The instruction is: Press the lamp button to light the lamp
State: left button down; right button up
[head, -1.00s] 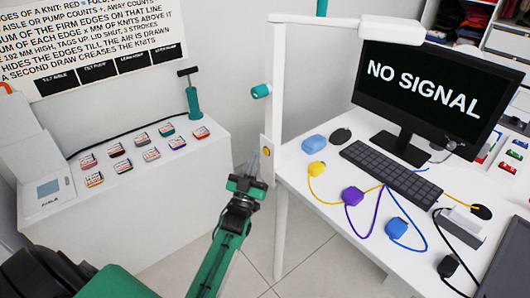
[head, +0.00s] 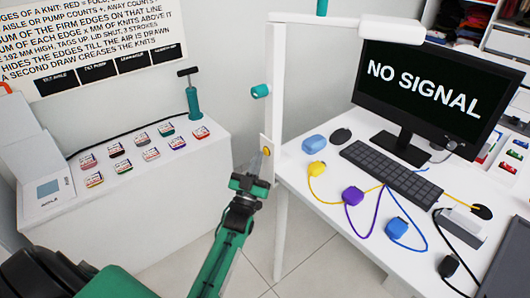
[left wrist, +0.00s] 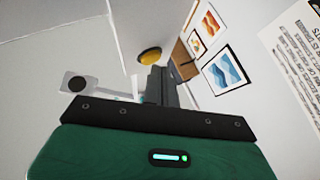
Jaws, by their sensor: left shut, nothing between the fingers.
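The lamp is a white post (head: 278,90) at the desk's left edge, with a white head (head: 390,29) held out over the desk. I see no glow on the head. A round yellow button (head: 266,151) sits on a small plate low on the post. It also shows in the left wrist view (left wrist: 149,55), just beyond my fingertips. My left gripper (head: 257,166) is shut and empty, its tips close below and left of the button. I cannot tell whether they touch it. My right gripper is out of view.
The white desk (head: 330,235) holds a monitor (head: 425,90), a keyboard (head: 391,169) and several coloured plugs with cables. A white cabinet (head: 150,215) with small labelled packets and a green pump (head: 193,103) stands at left. Floor shows between them.

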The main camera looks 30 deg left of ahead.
pick_arm(q)
jog(key=shift+w, duration=0.1)
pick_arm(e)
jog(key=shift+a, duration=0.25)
